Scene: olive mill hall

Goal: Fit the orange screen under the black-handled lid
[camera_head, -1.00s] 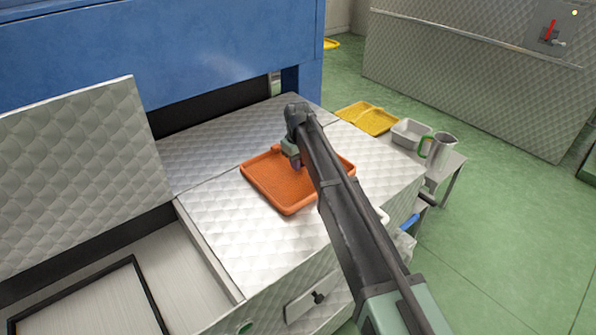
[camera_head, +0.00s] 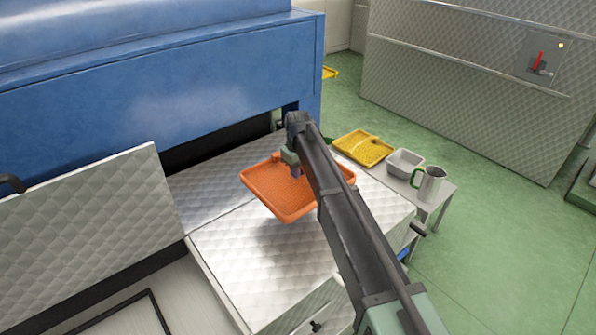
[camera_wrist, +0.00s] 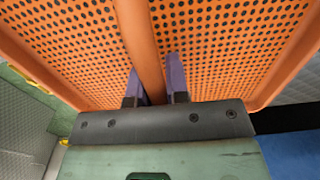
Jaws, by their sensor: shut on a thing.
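The orange screen (camera_head: 278,190) is a perforated tray with a raised rim, held above the quilted metal top. My gripper (camera_head: 295,172) is shut on the screen's middle bar; in the wrist view the fingers (camera_wrist: 156,88) close on the bar (camera_wrist: 140,40) from either side, with the perforated orange mesh (camera_wrist: 215,45) around it. My arm hides part of the screen's right side. The quilted lid (camera_head: 90,220) stands raised at the left, with its black handle (camera_head: 12,184) at the picture's edge. Below the lid is an open bay with a black rectangular frame (camera_head: 120,308), partly cut off.
The quilted top (camera_head: 250,260) below the screen is bare. A blue machine housing (camera_head: 150,100) stands behind. On a low side table at the right are a yellow tray (camera_head: 350,150), a grey bin (camera_head: 403,162) and a metal jug with green handle (camera_head: 432,184).

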